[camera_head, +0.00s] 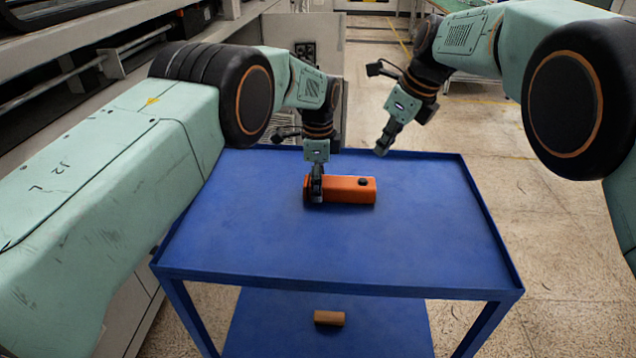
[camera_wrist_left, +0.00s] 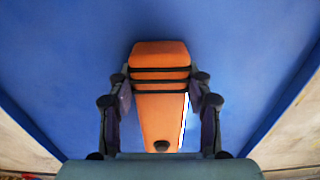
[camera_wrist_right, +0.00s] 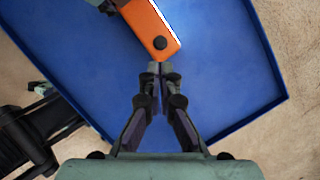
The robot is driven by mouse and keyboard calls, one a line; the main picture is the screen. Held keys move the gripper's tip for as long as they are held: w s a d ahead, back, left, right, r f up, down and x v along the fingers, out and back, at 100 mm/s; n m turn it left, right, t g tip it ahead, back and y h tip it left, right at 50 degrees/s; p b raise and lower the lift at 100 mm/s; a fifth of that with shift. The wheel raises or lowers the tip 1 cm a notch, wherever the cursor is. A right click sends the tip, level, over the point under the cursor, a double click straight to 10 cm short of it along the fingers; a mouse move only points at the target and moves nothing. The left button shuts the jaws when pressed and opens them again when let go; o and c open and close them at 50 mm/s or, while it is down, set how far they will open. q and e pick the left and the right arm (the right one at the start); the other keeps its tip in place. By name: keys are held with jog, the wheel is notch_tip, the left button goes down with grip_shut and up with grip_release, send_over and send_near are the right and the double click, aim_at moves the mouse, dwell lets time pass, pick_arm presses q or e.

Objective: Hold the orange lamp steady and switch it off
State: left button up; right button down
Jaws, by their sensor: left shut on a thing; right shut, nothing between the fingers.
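The orange lamp (camera_head: 345,190) lies on the blue cart top, its long side running left to right in the head view. A round black button (camera_head: 362,182) sits on its upper face near the right end. My left gripper (camera_head: 317,198) is shut on the lamp's left end; the left wrist view shows its fingers on both sides of the lamp (camera_wrist_left: 160,112), near dark bands. My right gripper (camera_head: 381,152) is shut and empty above the cart's far side, apart from the lamp. In the right wrist view its closed tips (camera_wrist_right: 160,68) appear just below the button (camera_wrist_right: 160,43).
The blue cart top (camera_head: 260,235) has a low raised rim and is otherwise clear around the lamp. A small brown cylinder (camera_head: 329,318) lies on the lower shelf. Grey machinery (camera_head: 60,75) stands along the left; open floor (camera_head: 555,220) lies to the right.

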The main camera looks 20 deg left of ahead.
aim_at(367, 181)
pick_arm(q)
jog(key=shift+s+f, duration=0.15)
pick_arm(e)
jog(key=shift+w+a+f+m+y, duration=0.25)
jog(key=shift+a+f+m+y, duration=0.2)
jog(key=shift+f+m+y, duration=0.6)
jog(key=shift+w+a+f+m+y, duration=0.3)
jog(key=shift+a+f+m+y, duration=0.35)
jog(key=shift+f+m, duration=0.65)
jog(key=shift+w+a+f+m+y, duration=0.3)
jog(key=shift+f+m+y, duration=0.7)
jog(key=shift+f, duration=0.35)
jog(key=shift+f, duration=0.1)
